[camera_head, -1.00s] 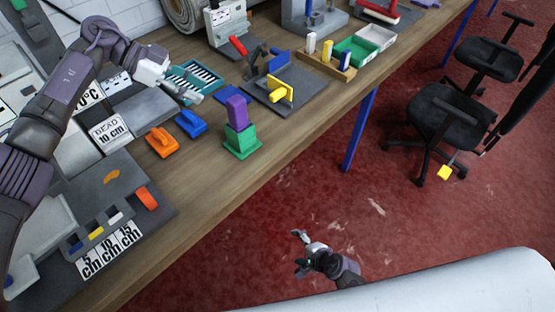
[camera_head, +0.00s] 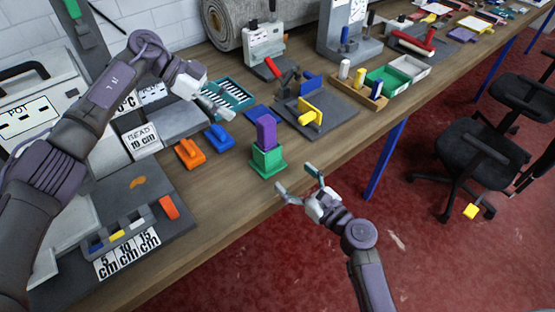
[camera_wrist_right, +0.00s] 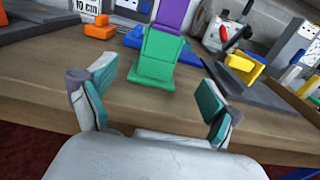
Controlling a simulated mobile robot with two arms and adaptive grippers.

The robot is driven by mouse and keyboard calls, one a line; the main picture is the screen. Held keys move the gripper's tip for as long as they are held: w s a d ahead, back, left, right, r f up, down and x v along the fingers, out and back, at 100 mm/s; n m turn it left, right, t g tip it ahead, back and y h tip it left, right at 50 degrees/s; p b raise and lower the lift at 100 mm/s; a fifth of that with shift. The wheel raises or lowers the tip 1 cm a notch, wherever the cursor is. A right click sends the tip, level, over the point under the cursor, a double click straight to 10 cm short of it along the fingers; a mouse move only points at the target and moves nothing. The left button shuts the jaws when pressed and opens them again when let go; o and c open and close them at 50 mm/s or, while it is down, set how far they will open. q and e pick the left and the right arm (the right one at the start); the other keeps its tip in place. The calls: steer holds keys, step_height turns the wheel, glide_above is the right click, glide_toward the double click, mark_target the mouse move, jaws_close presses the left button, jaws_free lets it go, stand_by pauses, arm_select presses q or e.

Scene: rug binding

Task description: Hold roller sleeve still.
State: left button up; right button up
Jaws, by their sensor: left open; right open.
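I cannot tell for certain which thing is the roller sleeve. A purple block (camera_head: 266,131) stands upright in a green holder (camera_head: 267,161) near the table's front edge; the holder also shows in the right wrist view (camera_wrist_right: 157,55). My right gripper (camera_head: 296,179) is open and empty at the table edge, just short of the holder. In the right wrist view its fingers (camera_wrist_right: 156,85) spread to either side of the holder, apart from it. My left gripper (camera_head: 220,108) is over the table's left part, beside a teal striped tray (camera_head: 236,91), with nothing visibly held.
An orange block (camera_head: 189,153) and a blue block (camera_head: 219,137) lie left of the holder. A dark plate (camera_head: 340,123) with a yellow clamp handle (camera_head: 310,112) lies right of it. Behind are a rolled grey rug (camera_head: 228,24) and a green bin (camera_head: 388,80). A chair (camera_head: 478,155) stands on the floor.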

mark_target(265, 131)
steer(key=x, duration=1.1)
steer(key=shift+w+a, duration=0.15)
steer(key=shift+w, duration=0.05)
